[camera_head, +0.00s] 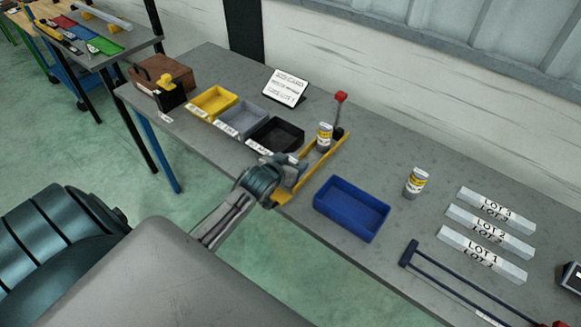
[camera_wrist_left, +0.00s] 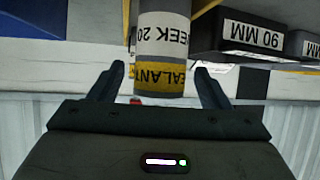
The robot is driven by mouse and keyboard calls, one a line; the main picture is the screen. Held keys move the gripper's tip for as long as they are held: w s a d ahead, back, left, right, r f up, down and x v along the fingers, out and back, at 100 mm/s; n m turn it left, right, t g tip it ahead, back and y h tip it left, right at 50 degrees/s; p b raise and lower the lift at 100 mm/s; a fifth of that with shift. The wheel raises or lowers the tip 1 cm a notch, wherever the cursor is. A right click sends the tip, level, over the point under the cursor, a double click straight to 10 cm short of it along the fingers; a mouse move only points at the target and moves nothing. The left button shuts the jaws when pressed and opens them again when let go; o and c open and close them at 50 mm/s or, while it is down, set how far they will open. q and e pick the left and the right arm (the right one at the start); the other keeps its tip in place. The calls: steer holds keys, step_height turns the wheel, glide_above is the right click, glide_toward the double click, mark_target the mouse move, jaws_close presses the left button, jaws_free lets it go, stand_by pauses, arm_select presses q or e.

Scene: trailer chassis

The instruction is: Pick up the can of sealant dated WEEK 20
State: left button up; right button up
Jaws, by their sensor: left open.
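A grey and white sealant can with a yellow band (camera_head: 324,137) stands upright by the yellow bar on the bench. In the left wrist view this can (camera_wrist_left: 163,45) appears upside down, with "WEEK 20" and "SEALANT" partly readable. My left gripper (camera_head: 296,166) is open, close to this can on its near side. In the wrist view its fingers show on either side of the can, with gaps. I cannot tell how deep the can sits between them. A second, similar can (camera_head: 416,183) stands to the right; its date is too small to read. My right gripper is not in view.
A blue bin (camera_head: 352,207) stands right of my left gripper. The yellow bar (camera_head: 318,168) with a red-topped lever (camera_head: 340,103) is beside the can. Yellow (camera_head: 213,102), grey (camera_head: 240,120) and black (camera_head: 276,134) bins stand left. LOT blocks (camera_head: 482,254) lie at right.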

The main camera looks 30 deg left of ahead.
arm_select(q)
steer(key=shift+x, duration=1.25)
steer(key=shift+d, duration=0.1)
steer(key=c, duration=1.2)
steer(key=shift+c, duration=0.2)
steer(key=shift+r, duration=0.15)
